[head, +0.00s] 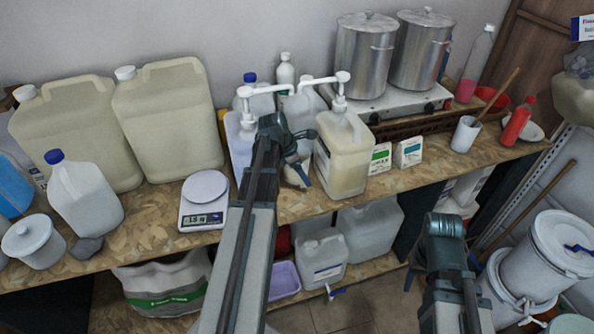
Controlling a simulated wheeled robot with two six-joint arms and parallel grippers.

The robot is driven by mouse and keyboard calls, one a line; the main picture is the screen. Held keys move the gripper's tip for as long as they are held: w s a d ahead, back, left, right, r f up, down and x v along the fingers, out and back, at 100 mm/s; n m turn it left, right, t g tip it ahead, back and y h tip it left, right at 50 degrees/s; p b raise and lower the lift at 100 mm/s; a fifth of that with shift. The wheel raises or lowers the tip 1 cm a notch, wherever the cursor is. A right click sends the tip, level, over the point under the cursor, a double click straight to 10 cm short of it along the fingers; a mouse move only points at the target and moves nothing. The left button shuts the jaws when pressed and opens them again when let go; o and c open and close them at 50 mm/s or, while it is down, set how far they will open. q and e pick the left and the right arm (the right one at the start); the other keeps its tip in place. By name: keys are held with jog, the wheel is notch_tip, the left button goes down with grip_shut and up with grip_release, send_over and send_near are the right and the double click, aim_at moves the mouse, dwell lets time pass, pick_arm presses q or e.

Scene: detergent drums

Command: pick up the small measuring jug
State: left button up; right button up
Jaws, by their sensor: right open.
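A small pale vessel (291,178), which may be the measuring jug, stands on the bench beside the cream pump container. It is mostly hidden behind my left gripper (300,166), so its shape is unclear. The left gripper's dark fingers are at or just above it; I cannot tell whether they touch it or how wide they are. My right gripper (442,270) is low at the right, in front of the bench edge and well away from the vessel. Its dark fingers show apart on either side of my arm, with nothing seen between them.
The cream pump container (345,155) stands close to the right of the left gripper, with more pump bottles behind. A scale (204,200) and large drums (168,118) are to the left. A white cup (465,136) with a wooden stick and steel pots (363,58) are to the right.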

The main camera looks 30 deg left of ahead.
pick_arm(q)
grip_shut()
jog(key=shift+r, duration=0.15)
pick_arm(e)
jog(key=shift+r, duration=0.2)
dwell(0.3)
